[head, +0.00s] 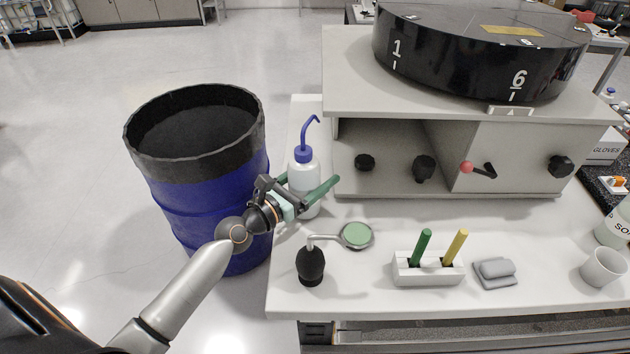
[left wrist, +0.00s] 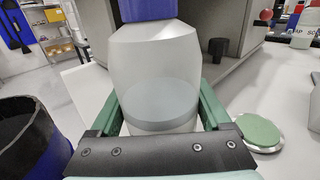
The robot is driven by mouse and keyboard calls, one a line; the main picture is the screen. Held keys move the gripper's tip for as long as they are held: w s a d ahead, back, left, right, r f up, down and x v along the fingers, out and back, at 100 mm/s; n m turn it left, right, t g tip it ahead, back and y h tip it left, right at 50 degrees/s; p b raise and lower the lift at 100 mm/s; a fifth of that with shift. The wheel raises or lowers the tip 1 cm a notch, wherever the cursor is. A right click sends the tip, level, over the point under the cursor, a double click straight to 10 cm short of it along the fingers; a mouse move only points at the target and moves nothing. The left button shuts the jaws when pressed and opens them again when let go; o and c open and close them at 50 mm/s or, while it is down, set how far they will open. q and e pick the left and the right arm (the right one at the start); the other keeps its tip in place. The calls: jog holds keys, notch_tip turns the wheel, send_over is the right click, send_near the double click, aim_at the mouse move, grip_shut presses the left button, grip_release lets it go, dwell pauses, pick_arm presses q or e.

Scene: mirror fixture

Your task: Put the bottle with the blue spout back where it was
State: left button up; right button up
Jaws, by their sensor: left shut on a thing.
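The bottle with the blue spout (head: 303,172) is a translucent white squeeze bottle with a blue cap and a bent blue tube. It stands upright at the left end of the white table, left of the grey fixture. My left gripper (head: 318,190) is shut on its body, with a green finger on each side. In the left wrist view the bottle (left wrist: 155,75) fills the middle between the green fingers, with liquid in its lower part. Its base is hidden by the gripper, so I cannot tell whether it touches the table. My right gripper is not in view.
A blue drum (head: 205,215) stands left of the table. The grey fixture (head: 400,145) carries a black numbered wheel (head: 480,45).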

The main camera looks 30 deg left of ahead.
pick_arm(q)
jog(key=shift+f, duration=0.2)
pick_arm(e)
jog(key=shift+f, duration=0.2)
pick_arm(q)
jog(key=shift+f, duration=0.1)
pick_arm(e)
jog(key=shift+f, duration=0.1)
pick_arm(q)
jog(key=o, duration=0.5)
jog(key=shift+f, duration=0.2)
jog(key=shift+o, duration=1.4)
jog(key=shift+r, duration=0.15)
jog(key=shift+s+r, duration=0.1)
jog(key=b+v, duration=0.1)
jog(key=v, duration=0.4)
jog(key=b+v, duration=0.1)
jog(key=v, duration=0.4)
jog(key=shift+s+a+f+b, duration=0.1)
jog(key=shift+s+f+b, duration=0.1)
jog(key=shift+b, duration=0.2)
jog(key=shift+s+a+r, duration=0.2)
jog(key=shift+s, duration=0.5)
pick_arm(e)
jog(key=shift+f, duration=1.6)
